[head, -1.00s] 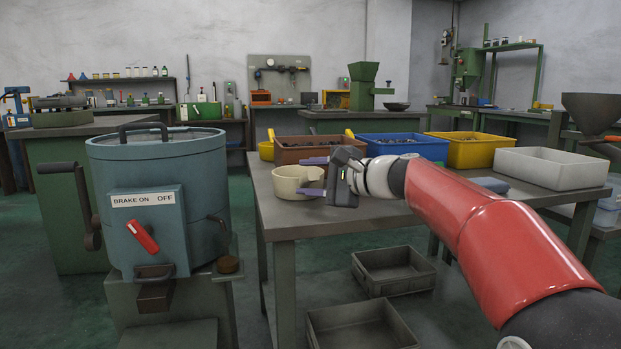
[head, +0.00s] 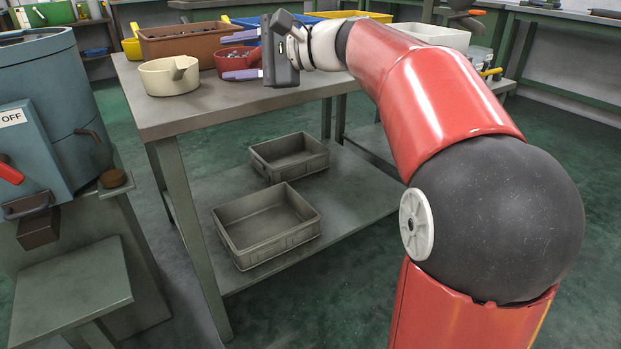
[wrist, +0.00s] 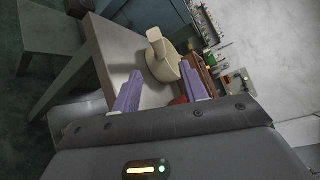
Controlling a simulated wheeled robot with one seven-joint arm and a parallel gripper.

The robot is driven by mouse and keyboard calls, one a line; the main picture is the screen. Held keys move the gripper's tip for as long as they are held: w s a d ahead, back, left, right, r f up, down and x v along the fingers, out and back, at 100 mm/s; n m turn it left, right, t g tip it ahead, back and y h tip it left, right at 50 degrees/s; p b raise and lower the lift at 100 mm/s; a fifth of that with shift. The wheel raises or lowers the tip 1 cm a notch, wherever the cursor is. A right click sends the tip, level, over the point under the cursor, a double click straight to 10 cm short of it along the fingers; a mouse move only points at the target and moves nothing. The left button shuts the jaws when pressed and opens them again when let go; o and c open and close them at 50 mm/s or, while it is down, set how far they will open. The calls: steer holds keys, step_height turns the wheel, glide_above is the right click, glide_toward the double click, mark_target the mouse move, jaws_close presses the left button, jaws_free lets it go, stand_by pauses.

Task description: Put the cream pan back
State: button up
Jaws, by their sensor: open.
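A brown bin (head: 185,48) and blue and yellow bins stand along the table's back. A yellow pan (head: 131,48) is at its far left. Two grey trays (head: 266,234) lie on the lower shelf. A teal machine (head: 75,120) stands to the left.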

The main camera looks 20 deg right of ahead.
steer(key=s+f+n+g+h, duration=0.3)
steer(key=s+f+n+h, duration=0.3)
steer(key=s+f, duration=0.9)
steer(key=s+d+f+n+h, duration=0.2)
steer(key=s+d+f+h, duration=0.1)
steer(key=s+f, duration=0.3)
steer(key=s+d+f+n+h, duration=0.3)
steer(key=s+d+f+h, duration=0.1)
steer(key=s+f, duration=0.3)
steer(key=shift+s+d+h, duration=0.3)
steer(key=shift+s+d, duration=0.2)
steer(key=shift+d, duration=0.05)
